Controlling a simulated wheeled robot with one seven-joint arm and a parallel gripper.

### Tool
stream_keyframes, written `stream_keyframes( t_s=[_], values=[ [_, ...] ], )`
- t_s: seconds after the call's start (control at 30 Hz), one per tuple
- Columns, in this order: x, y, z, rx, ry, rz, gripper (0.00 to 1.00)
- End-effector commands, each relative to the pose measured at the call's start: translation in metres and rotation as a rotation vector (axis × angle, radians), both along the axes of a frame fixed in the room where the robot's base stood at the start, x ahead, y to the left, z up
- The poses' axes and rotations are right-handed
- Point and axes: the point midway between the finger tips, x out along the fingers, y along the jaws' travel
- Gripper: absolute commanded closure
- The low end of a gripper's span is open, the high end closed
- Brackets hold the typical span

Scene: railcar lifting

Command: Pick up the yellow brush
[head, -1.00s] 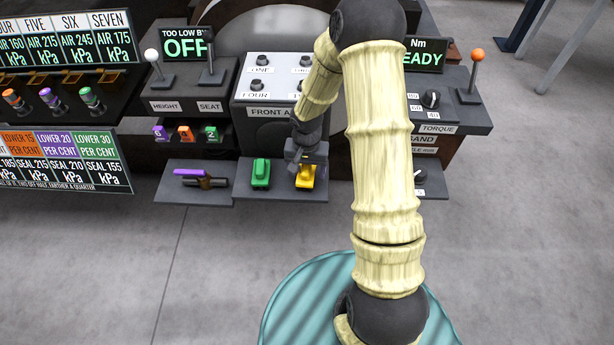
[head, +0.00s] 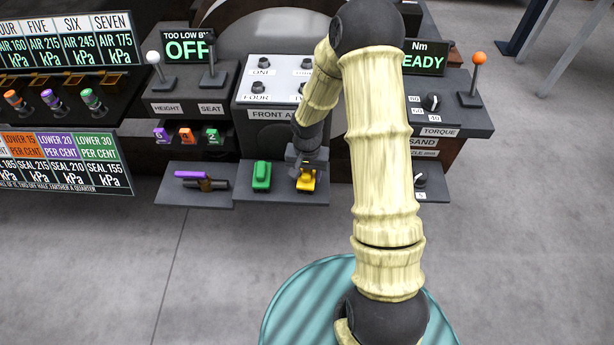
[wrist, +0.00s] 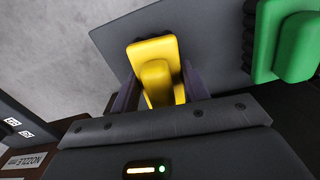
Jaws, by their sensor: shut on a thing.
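The yellow brush (head: 307,181) is at the right part of a dark shelf (head: 283,196) below the front panel in the head view. In the wrist view the yellow brush (wrist: 155,62) lies between the two fingers. My gripper (head: 306,168) points down over it and is shut on it; the gripper also shows in the wrist view (wrist: 160,88). I cannot tell whether the brush touches the shelf. A green brush (head: 261,176) stands just left of it, apart from my gripper, and it also shows in the wrist view (wrist: 285,40).
A purple-handled tool (head: 200,180) lies on a shelf to the left. The panel with several knobs (head: 272,85) rises behind my gripper. Levers (head: 158,70) stand at the left, and an orange-topped lever (head: 475,80) at the right. The floor in front is clear.

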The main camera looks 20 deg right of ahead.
Motion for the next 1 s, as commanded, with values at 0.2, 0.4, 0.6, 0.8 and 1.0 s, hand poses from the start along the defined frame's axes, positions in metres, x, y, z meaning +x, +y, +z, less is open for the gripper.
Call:
stream_keyframes(
  t_s=[0.2,0.4,0.6,0.8,1.0],
  values=[
    [0.0,0.0,0.004,0.0,-0.001,0.001,0.81],
    [0.001,0.0,0.031,0.0,-0.003,0.001,0.81],
    [0.001,0.001,0.072,-0.001,-0.005,0.002,0.81],
    [0.001,0.001,0.097,-0.002,-0.001,0.002,0.81],
    [0.0,0.001,0.101,-0.001,-0.001,0.002,0.81]
  ],
)
